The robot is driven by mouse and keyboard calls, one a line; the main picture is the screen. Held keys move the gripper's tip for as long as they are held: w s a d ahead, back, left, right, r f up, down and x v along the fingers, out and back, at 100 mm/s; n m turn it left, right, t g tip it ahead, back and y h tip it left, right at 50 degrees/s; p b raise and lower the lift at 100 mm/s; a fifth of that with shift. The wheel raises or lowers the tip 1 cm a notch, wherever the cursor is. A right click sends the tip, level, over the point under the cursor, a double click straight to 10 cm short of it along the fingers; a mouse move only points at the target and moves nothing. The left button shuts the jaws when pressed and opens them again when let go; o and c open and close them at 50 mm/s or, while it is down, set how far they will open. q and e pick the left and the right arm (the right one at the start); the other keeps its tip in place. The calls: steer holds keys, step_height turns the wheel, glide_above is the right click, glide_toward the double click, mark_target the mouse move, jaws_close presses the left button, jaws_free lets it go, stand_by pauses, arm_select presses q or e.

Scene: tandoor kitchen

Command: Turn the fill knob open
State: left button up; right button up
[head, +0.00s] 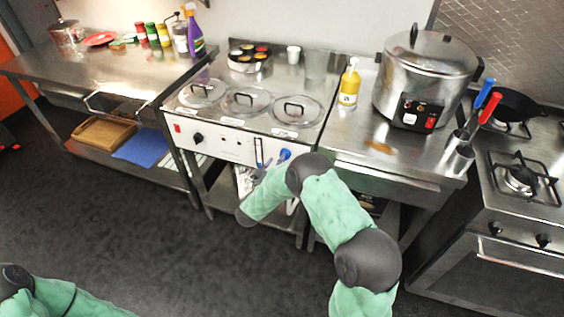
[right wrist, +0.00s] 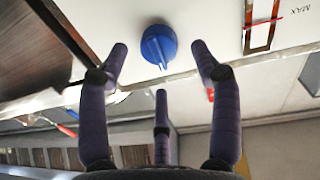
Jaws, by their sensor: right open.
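The fill knob (head: 284,154) is a round blue knob on the white front panel of the steel counter unit with lidded wells. In the right wrist view, the blue knob (right wrist: 158,45) lies ahead of the open fingers, with a small pointer ridge on its lower side. My right gripper (right wrist: 160,65) is open and empty. Two purple fingers stand either side of the knob in the picture, with a gap on each side, and a third is below it. In the head view, my right gripper (head: 265,169) is small and partly hidden near the panel. My left gripper is out of view.
A level gauge (right wrist: 262,25) with a red mark and MAX label is beside the knob. A black knob (head: 197,138) is at the panel's left. Several glass lids (head: 246,101) cover the top. A rice cooker (head: 428,80) and yellow bottle (head: 350,84) stand right. The floor left is clear.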

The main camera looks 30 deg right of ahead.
steer(key=shift+b+x, duration=0.35)
steer(key=shift+x, duration=1.1)
steer(key=shift+r, duration=0.1)
steer(key=c, duration=1.1)
steer(key=shift+m, duration=0.3)
steer(key=shift+c, duration=0.2)
steer(key=shift+s+d+r+m+y+b, duration=0.2)
steer(key=shift+m+b, duration=0.55)
steer(key=shift+m, duration=2)
steer(key=shift+w+f+m+y+b, duration=0.2)
steer(key=shift+m+b, duration=0.55)
steer(key=shift+m, duration=2.05)
steer(key=shift+s+d+r+m+y+b, duration=0.25)
steer(key=shift+m+b, duration=0.5)
steer(key=shift+m, duration=2)
steer(key=shift+w, duration=0.1)
steer(key=shift+f, duration=0.1)
